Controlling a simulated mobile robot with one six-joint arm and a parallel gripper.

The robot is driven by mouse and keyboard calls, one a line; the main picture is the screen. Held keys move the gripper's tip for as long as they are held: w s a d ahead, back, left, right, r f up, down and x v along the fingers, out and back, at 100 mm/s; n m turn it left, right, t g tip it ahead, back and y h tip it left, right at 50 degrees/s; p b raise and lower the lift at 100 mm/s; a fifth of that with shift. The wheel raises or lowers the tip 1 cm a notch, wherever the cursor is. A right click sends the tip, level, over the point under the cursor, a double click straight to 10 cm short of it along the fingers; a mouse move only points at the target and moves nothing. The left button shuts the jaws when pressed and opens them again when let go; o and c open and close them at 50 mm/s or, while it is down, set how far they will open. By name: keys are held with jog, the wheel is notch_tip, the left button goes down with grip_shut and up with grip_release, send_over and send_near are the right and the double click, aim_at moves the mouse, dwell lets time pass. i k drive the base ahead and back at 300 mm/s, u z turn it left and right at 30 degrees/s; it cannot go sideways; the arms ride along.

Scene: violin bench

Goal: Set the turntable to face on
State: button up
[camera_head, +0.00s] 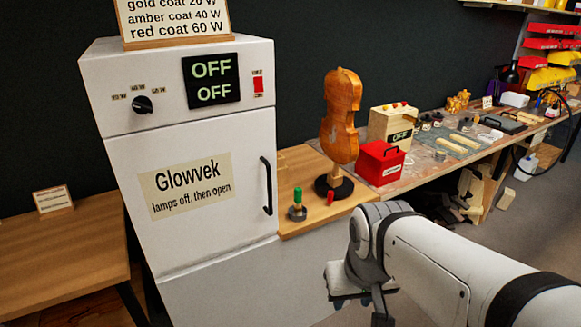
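The turntable (345,190) is a dark round base on the wooden bench top, right of the white cabinet. An orange-brown violin body (342,105) stands upright above it on a short post. The violin looks turned at an angle, with its broad face and a side edge both in view. A small red knob or peg (330,198) is at the front of the base. My gripper (362,305) is in front of and below the bench, apart from the turntable. Its fingers are too hidden to tell whether it is open or shut.
The white Glowvek cabinet (215,245) stands left, its display reading OFF. A green-handled item (297,200) in a dark holder is near the bench's front edge. A red box (380,163) and a cream box (393,125) stand right of the violin. Tools fill the bench beyond.

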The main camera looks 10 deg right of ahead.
aim_at(340, 186)
jog(key=u, duration=0.1)
jog(key=i, duration=1.1)
